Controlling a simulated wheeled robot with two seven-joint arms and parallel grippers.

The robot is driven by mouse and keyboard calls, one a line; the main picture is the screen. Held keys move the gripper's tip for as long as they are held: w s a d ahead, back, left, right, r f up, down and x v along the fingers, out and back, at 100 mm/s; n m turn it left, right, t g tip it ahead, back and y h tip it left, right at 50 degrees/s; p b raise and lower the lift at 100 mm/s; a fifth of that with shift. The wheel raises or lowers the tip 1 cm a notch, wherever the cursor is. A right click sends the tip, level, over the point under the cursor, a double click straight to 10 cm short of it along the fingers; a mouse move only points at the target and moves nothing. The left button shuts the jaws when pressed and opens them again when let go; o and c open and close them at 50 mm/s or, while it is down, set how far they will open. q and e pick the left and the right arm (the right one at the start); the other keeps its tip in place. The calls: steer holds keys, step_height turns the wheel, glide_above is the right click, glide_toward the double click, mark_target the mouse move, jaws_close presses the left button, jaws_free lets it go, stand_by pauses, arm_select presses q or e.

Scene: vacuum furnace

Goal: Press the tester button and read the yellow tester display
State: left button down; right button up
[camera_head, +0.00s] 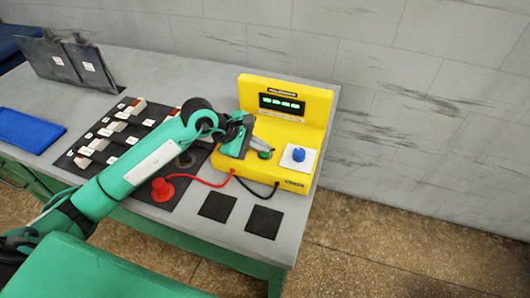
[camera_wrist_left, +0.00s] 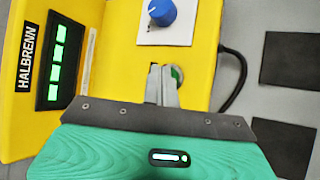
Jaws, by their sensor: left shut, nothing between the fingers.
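The yellow tester (camera_head: 245,172) stands on the grey table. Its dark display (camera_head: 282,103) is lit with several green characters too small to read; in the left wrist view the display (camera_wrist_left: 58,62) shows green blocks. A green button (camera_head: 265,153) is on the tester's lower deck; in the left wrist view the button (camera_wrist_left: 177,76) is partly hidden by the fingers. My left gripper (camera_head: 258,149) is shut and empty, its tips right at the button; I cannot tell whether they touch it. The fingers (camera_wrist_left: 163,84) also show in the left wrist view. My right gripper is not in view.
A blue knob (camera_head: 299,155) on a white plate is right of the button. Red and black leads run from the tester's front; a red plug (camera_head: 163,189) is on the left. Two black squares (camera_head: 217,207) lie in front. A rack of labelled blocks (camera_head: 97,143) is left.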

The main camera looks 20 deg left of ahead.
mark_target(263, 153)
arm_select(q)
steer(key=shift+s+a+f+b, duration=0.15)
steer(key=shift+a+f+b, duration=0.2)
steer(key=shift+f+b, duration=0.35)
stand_by(0.5)
steer(key=shift+r, duration=0.15)
steer(key=shift+w+d+r, duration=0.2)
steer(key=shift+d+r, duration=0.25)
steer(key=shift+r, duration=0.25)
steer(key=shift+d+r+p, duration=0.15)
steer(key=shift+r+p, duration=0.55)
steer(key=shift+r, duration=0.7)
steer(key=shift+d+r+p, duration=0.1)
steer(key=shift+r+p, duration=0.55)
steer(key=shift+r, duration=0.7)
